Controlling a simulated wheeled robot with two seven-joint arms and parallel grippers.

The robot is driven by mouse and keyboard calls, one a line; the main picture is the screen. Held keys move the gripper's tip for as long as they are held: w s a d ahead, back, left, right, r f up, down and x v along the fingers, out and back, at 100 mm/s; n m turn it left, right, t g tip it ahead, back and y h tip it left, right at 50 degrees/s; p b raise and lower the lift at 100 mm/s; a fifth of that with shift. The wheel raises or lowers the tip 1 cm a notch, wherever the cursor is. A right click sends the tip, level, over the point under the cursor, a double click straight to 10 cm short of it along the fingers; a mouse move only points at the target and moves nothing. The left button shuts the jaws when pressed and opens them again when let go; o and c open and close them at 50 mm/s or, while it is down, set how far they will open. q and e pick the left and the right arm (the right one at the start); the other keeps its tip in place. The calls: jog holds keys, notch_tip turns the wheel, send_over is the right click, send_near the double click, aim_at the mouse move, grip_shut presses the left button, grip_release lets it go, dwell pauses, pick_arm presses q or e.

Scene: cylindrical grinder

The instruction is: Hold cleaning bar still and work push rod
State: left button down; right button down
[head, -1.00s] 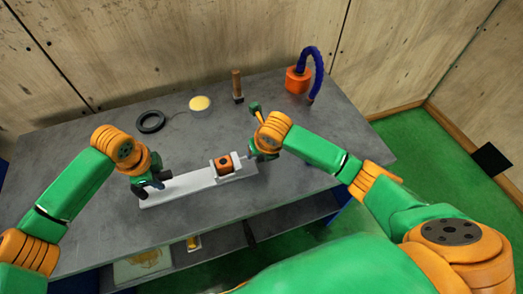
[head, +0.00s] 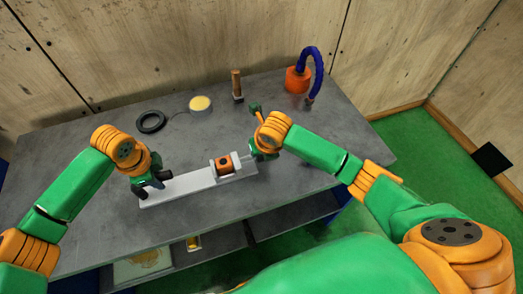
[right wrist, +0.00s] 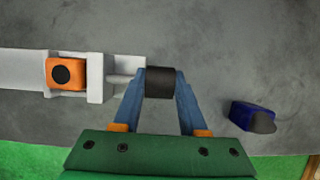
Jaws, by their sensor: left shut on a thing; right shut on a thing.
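The white cleaning bar (head: 190,187) lies on the grey table, with an orange block (head: 224,164) in its raised cradle. My left gripper (head: 152,184) is shut on the bar's left end. In the right wrist view, the push rod's dark knob (right wrist: 160,82) sits at the bar's right end, joined to it by a short pale rod. My right gripper (right wrist: 160,88) is shut on this knob from both sides. In the head view my right gripper (head: 262,152) is at the same end and hides the knob.
Behind the bar on the table (head: 120,205) are a black ring (head: 151,122), a yellow-topped tin (head: 200,104), a wooden-handled tool (head: 236,86) and an orange pot (head: 297,79) with a blue hose. A blue, dark-tipped object (right wrist: 252,116) lies to the knob's right.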

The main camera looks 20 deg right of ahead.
dwell(0.8)
jog(key=shift+a, duration=1.7)
jog(key=shift+c, duration=2.2)
grip_release()
jog(key=d, duration=0.3)
jog(key=shift+d, duration=0.1)
jog(key=v, duration=1.1)
jog(key=w+d+f+m+h, duration=0.1)
jog(key=d+f+m, duration=0.1)
jog(key=d+m, duration=0.4)
jog(key=w+d+f+m+t+h, duration=0.1)
jog(key=d+m, duration=0.5)
jog(key=d, duration=0.6)
jog(key=w+d+f+m+h, duration=0.1)
jog(key=d+f+m, duration=0.3)
jog(key=d, duration=0.5)
jog(key=shift+w+d+m+t+h, duration=0.1)
jog(key=shift+w+m+t+h, duration=0.1)
jog(key=shift+m, duration=0.4)
jog(key=shift+w+d+m+t+h, duration=0.1)
jog(key=shift+m+t+h, duration=0.1)
jog(key=shift+m, duration=0.4)
